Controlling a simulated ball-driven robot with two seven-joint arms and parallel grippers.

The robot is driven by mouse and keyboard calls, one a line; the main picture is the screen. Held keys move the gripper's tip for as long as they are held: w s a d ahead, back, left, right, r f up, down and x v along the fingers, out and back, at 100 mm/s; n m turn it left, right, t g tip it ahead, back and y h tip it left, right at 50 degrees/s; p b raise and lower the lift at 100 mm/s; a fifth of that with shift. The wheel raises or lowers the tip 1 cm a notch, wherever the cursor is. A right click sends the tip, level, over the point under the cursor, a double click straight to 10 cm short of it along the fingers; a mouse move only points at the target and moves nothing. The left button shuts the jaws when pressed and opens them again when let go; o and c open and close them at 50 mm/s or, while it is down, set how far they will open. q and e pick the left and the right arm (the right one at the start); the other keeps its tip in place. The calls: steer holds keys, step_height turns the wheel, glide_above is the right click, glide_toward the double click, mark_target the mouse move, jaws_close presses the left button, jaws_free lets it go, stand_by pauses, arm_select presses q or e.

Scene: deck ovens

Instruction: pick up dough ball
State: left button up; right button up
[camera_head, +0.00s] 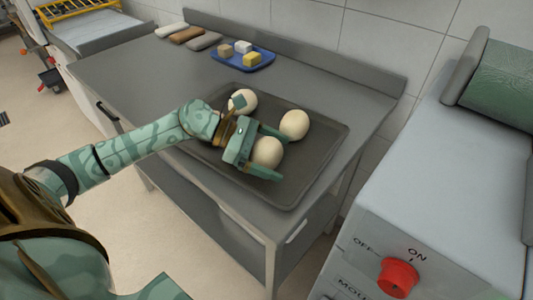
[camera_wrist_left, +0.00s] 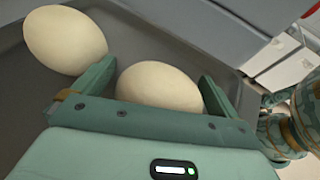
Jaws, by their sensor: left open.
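Three pale dough balls lie on a dark tray (camera_head: 318,170) on the steel table. The nearest dough ball (camera_head: 267,152) sits between the open fingers of my left gripper (camera_head: 275,155); it also shows in the left wrist view (camera_wrist_left: 158,86). I cannot tell whether the fingers touch it. A second dough ball (camera_head: 294,125) lies just beyond the fingers, and a third dough ball (camera_head: 243,100) lies behind my left wrist, partly hidden by it. One other ball (camera_wrist_left: 65,40) shows at the upper left in the left wrist view. My right gripper is not in view.
A blue tray (camera_head: 240,67) with several small blocks stands at the table's back, beside several flat bars (camera_head: 187,34). A raised backsplash (camera_head: 300,55) runs along the wall. A machine with a red knob (camera_head: 398,277) stands at the right. The table's left part is clear.

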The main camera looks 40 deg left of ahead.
mark_target(274, 146)
arm_select(q)
steer(key=shift+c, duration=0.4)
steer(key=c, duration=1)
steer(key=shift+c, duration=0.2)
steer(key=shift+r, duration=0.1)
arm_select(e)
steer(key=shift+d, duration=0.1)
arm_select(q)
steer(key=shift+r, duration=0.25)
step_height(274, 146, up, 3)
steer(key=shift+f+p, duration=0.15)
steer(key=shift+p, duration=0.45)
steer(key=s+d+r+p, duration=0.6)
steer(key=s+r, duration=0.3)
steer(key=s, duration=0.2)
steer(key=shift+s+d+r+p, duration=0.3)
steer(key=shift+s+p, duration=0.05)
steer(key=shift+s, duration=0.05)
steer(key=shift+s+d, duration=0.15)
steer(key=shift+s, duration=0.1)
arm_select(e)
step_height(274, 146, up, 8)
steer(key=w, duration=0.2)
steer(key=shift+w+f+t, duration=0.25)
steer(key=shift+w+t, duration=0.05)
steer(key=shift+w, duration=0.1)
